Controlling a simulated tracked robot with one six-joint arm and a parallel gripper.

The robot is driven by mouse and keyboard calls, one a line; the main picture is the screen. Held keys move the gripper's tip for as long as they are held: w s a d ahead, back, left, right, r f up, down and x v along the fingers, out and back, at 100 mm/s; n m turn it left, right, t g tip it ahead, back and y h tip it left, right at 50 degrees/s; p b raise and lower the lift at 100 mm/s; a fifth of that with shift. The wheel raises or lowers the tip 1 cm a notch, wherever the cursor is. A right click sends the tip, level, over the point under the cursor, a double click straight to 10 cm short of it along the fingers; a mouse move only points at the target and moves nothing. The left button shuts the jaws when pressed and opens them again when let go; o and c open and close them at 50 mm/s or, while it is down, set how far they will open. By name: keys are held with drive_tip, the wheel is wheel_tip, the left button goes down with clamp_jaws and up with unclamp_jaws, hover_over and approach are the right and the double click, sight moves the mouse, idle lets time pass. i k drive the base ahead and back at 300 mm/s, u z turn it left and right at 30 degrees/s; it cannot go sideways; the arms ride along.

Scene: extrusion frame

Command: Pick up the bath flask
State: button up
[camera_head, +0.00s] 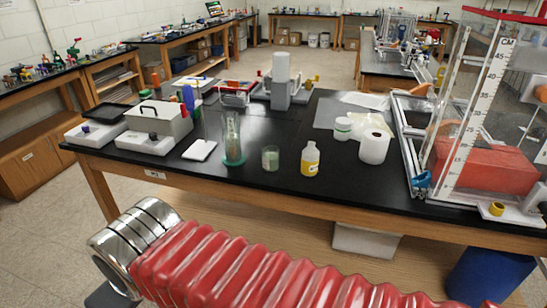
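I cannot tell for sure which thing is the bath flask. A small clear vessel with pale green contents (270,158) stands upright on the black bench (260,192), near its front edge. A tall clear glass vessel with a green base (233,140) stands left of it. A grey lidded box with a handle (160,120), perhaps a bath, stands at the bench's left; its inside is hidden. My arm, with red bellows and a chrome end, crosses the foreground below the bench, apart from these vessels. My gripper's fingers do not show.
A yellow-labelled bottle (310,159), a white roll (375,146) and white jars (343,128) stand to the right. A white pad (200,150) lies at left. A tall clear case with a scale (485,100) fills the right end. Bare bench lies along the front edge.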

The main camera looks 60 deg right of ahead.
sight(271, 158)
drive_tip(key=z, duration=0.4)
drive_tip(key=i, duration=0.55)
drive_tip(key=z, duration=0.7)
drive_tip(key=i, duration=0.5)
drive_tip(key=z, duration=0.3)
